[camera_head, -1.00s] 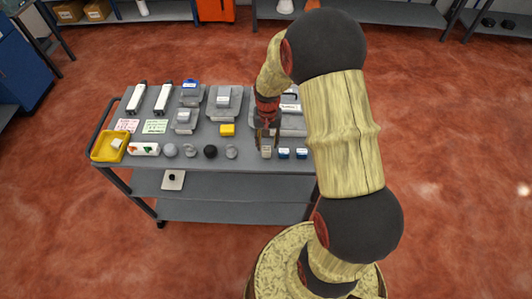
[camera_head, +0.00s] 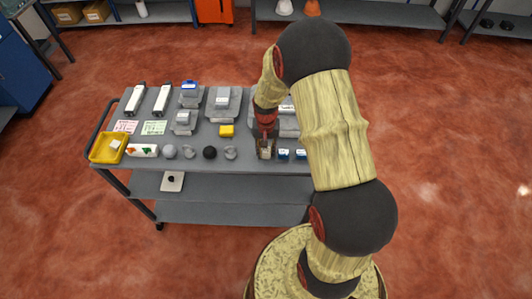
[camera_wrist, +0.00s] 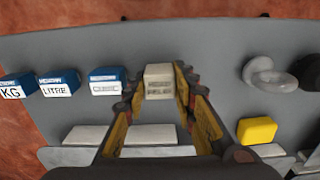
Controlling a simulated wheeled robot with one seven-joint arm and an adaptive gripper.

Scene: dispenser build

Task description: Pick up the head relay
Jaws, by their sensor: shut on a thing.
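The head relay appears to be the small beige block (camera_wrist: 158,72) with a dark printed label, hard to read. In the wrist view it sits between the two fingers of my gripper (camera_wrist: 160,88), which is shut on it. In the head view my gripper (camera_head: 266,149) is at the front edge of the grey cart top (camera_head: 240,165), around the block and mostly hiding it. I cannot tell whether the block still touches the cart top.
Blue-and-white boxes (camera_head: 284,154) stand just right of my gripper. A grey knob (camera_head: 231,152) and a black ball (camera_head: 209,152) are to its left. A yellow block (camera_head: 226,131) lies behind them. A yellow tray (camera_head: 93,151) is at the cart's left end.

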